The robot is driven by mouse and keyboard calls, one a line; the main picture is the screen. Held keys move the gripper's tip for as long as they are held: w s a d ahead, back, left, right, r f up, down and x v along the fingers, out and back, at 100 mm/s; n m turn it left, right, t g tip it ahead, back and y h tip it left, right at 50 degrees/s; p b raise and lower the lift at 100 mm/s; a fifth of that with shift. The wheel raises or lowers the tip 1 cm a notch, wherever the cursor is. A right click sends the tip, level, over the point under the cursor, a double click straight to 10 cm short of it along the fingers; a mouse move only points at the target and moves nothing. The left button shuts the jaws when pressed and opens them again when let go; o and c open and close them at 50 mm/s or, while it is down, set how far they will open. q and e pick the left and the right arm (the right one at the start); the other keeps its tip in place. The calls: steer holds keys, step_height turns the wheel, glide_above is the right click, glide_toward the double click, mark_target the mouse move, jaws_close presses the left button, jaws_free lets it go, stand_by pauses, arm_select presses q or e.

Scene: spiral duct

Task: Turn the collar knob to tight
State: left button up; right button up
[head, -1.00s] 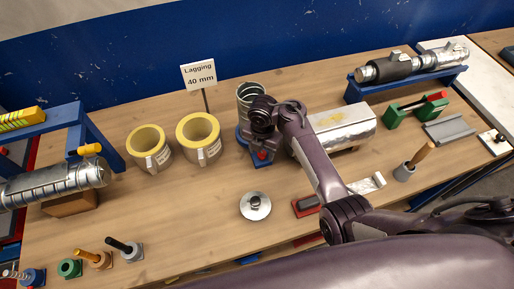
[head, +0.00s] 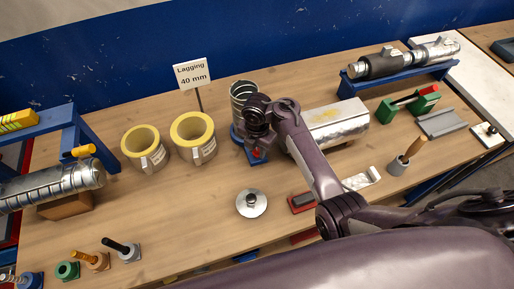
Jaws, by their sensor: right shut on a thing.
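A red knob (head: 256,153) shows low on the front of a blue collar stand (head: 237,136), which holds an upright ribbed metal duct piece (head: 242,91). My right gripper (head: 256,147) points down at the knob from above and is shut on it. The gripper and wrist hide most of the knob and part of the stand, so its turned position and any marks cannot be read. My left gripper is not in view.
Two yellow-rimmed lagging sleeves (head: 193,131) stand left of the duct piece, before a "Lagging 40 mm" sign (head: 191,74). A silver half-shell (head: 335,123) lies right. A metal disc (head: 251,203) and red-based block (head: 301,202) lie in front. The front-left middle is clear.

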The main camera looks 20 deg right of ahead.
steer(key=m, duration=1.4)
steer(key=shift+m, duration=0.3)
steer(key=m, duration=0.6)
steer(key=shift+f, duration=0.1)
steer(key=m, duration=0.7)
steer(key=shift+m, duration=0.3)
steer(key=m, duration=0.5)
steer(key=shift+s, duration=0.1)
steer(key=m, duration=0.5)
steer(key=shift+m, duration=0.4)
steer(key=m, duration=0.9)
steer(key=shift+m, duration=0.3)
